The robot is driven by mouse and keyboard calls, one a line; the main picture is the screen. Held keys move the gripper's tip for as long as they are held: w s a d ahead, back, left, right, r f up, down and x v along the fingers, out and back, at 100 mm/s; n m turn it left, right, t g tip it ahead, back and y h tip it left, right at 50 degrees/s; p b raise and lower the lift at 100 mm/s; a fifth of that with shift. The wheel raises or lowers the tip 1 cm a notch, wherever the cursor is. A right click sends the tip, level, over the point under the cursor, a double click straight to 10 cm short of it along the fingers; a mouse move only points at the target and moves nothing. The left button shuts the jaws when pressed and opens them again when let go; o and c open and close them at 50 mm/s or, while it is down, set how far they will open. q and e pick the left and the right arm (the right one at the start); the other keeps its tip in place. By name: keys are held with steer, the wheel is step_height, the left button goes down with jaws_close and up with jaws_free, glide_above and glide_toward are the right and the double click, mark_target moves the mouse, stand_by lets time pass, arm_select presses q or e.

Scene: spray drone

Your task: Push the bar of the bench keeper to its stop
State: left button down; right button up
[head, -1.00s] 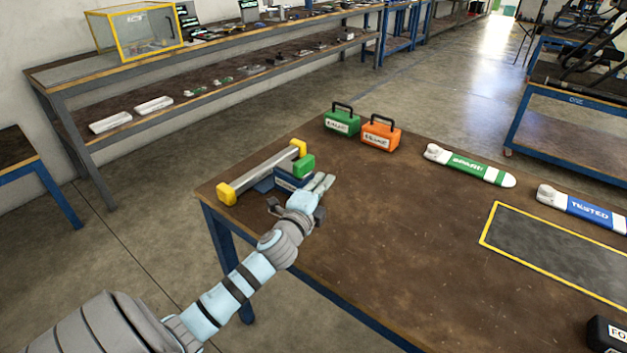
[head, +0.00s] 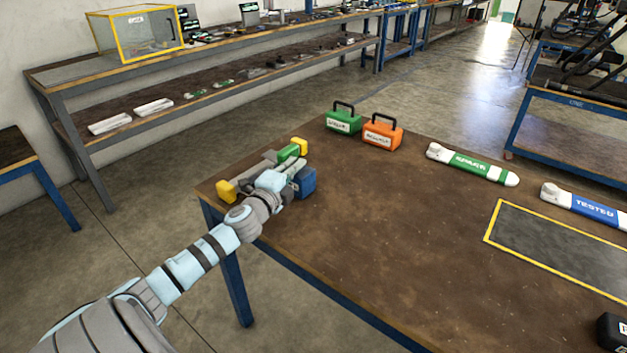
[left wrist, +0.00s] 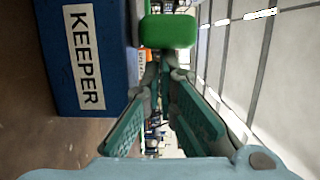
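The bench keeper sits at the table's left corner. In the head view it shows a grey rail (head: 254,169) between two yellow end blocks (head: 227,191), a green piece (head: 289,152) near the far end, and a blue block (head: 306,181). My left gripper (head: 285,170) is over the keeper and hides its middle. In the left wrist view the blue block (left wrist: 88,55), marked KEEPER, is at the left. The green piece (left wrist: 168,31) is ahead of the left fingertips (left wrist: 165,75). The fingers look apart with nothing between them. Contact with the green piece cannot be told. My right gripper is out of view.
A green case (head: 343,119) and an orange case (head: 382,132) stand behind the keeper. A green-and-white stick (head: 472,164), a blue-and-white TESTED stick (head: 585,207) and a yellow-edged dark panel (head: 560,248) are to the right. The table's middle is clear.

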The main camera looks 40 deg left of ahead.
arm_select(q)
steer(key=shift+a, duration=0.25)
steer(key=shift+d, duration=0.1)
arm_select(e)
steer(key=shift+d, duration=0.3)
arm_select(q)
steer(key=shift+d+p, duration=0.3)
steer(key=shift+p, duration=0.1)
steer(key=d+p, duration=0.1)
steer(key=d, duration=0.2)
steer(key=shift+r+p, duration=0.2)
steer(key=shift+p, duration=0.15)
steer(key=v, duration=0.9)
steer(key=shift+s+d+f, duration=0.15)
steer(key=shift+s+d, duration=0.25)
steer(key=shift+s, duration=0.1)
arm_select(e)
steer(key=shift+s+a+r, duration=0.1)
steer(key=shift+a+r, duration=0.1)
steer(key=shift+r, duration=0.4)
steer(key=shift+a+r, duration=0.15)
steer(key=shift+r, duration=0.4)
